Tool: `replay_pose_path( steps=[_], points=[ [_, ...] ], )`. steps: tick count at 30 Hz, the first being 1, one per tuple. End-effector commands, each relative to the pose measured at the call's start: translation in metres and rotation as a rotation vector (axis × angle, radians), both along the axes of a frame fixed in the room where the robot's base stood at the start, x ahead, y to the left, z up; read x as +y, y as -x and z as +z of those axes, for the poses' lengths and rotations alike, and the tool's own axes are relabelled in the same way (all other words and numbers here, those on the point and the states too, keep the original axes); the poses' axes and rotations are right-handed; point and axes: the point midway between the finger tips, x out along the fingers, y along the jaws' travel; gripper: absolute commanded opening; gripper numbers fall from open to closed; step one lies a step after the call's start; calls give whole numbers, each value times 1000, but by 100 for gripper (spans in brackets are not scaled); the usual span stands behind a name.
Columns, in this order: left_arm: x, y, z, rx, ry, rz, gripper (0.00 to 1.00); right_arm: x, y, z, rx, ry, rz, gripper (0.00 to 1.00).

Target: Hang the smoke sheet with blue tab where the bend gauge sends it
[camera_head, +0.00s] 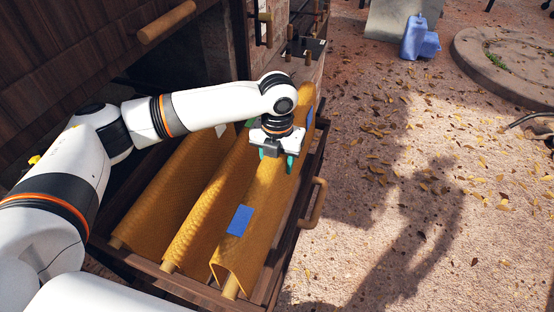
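Several amber smoke sheets hang over rods in a wooden pull-out rack (180,285). The rightmost sheet (262,192) carries a blue tab (240,220) on its near part. A second blue patch (311,117) shows at its far right side. My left gripper (278,160) is over the far half of this sheet, its teal fingertips apart, one on either side of the sheet's top ridge. I cannot tell whether they touch it. My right gripper is not in view. A dark plate with upright pegs (305,48) stands behind the rack; I cannot tell whether it is the bend gauge.
Left of the blue-tabbed sheet hang a middle sheet (205,210) and a left sheet (165,190). A white tab (222,130) and a green tab (250,123) show near their far ends. A wooden handle (313,203) juts from the rack's right side. A blue jug (414,38) stands on the leaf-strewn ground.

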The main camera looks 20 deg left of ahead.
Motion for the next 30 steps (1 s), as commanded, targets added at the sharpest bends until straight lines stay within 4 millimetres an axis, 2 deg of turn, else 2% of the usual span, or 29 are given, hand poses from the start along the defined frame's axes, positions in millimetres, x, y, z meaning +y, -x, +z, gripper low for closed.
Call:
replay_pose_path(
  steps=[30],
  points=[
    [-1,-1,-89,-1,2,2,5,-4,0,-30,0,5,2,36]
  ],
)
